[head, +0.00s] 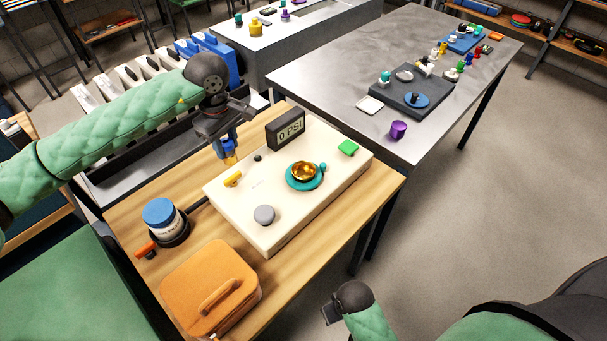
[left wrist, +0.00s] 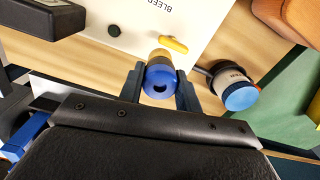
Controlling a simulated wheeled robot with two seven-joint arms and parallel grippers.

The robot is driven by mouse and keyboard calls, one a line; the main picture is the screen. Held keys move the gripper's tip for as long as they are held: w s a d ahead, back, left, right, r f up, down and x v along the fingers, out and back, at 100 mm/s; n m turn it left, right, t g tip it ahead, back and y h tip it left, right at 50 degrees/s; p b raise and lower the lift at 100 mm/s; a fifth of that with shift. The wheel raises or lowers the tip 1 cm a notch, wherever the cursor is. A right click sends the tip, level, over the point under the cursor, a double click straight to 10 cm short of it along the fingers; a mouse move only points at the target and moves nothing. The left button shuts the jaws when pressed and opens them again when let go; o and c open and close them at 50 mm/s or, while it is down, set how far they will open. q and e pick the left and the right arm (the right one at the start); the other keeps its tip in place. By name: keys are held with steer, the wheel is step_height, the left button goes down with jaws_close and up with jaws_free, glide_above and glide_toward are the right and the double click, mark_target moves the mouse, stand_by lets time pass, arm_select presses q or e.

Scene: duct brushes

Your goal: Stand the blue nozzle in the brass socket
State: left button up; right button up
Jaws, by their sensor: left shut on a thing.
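My left gripper (head: 229,140) is shut on the blue nozzle (head: 228,150), near the back left edge of the white panel. In the left wrist view the nozzle (left wrist: 160,80) sits between the two fingers (left wrist: 160,88), its round blue end with a dark hole facing the camera and a tan-yellow part beyond it. The brass socket (head: 304,170) is a shiny gold cup in a teal ring on the panel, empty and to the right of the nozzle, apart from it. My right gripper (head: 331,312) is low in the head view, off the table; its fingers are unclear.
The white panel (head: 258,240) carries a "0 PSI" display (head: 286,129), a yellow lever (head: 233,179), a grey knob (head: 264,215) and a green button (head: 348,148). A blue-lidded jar (head: 160,213) and an orange case (head: 190,290) stand on the wooden table's left and front.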

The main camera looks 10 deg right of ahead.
arm_select(q)
steer(key=s+d+r+n, duration=0.2)
steer(key=s+d+n, duration=0.3)
steer(key=d, duration=0.4)
steer(key=s+d+r+n+b, duration=0.1)
steer(key=s+d+r+n, duration=0.15)
steer(key=d+n, duration=0.55)
steer(key=s+d+r+n, duration=0.2)
steer(key=s+d+n, duration=0.3)
steer(key=d, duration=0.5)
arm_select(e)
step_height(320, 180, up, 5)
arm_select(q)
steer(key=w+a+f+p, duration=0.2)
steer(key=a+f, duration=0.1)
steer(key=w+a+f+p, duration=0.2)
steer(key=w+a+f, duration=0.1)
steer(key=w+a+f+p, duration=0.2)
steer(key=f, duration=0.1)
steer(key=shift+w+a+f, duration=0.4)
steer(key=shift+f, duration=0.55)
arm_select(e)
step_height(320, 180, down, 25)
steer(key=s+d, duration=0.2)
steer(key=shift+s+d, duration=0.15)
steer(key=shift+d, duration=0.1)
arm_select(q)
steer(key=shift+f, duration=0.1)
arm_select(e)
steer(key=shift+r, duration=0.3)
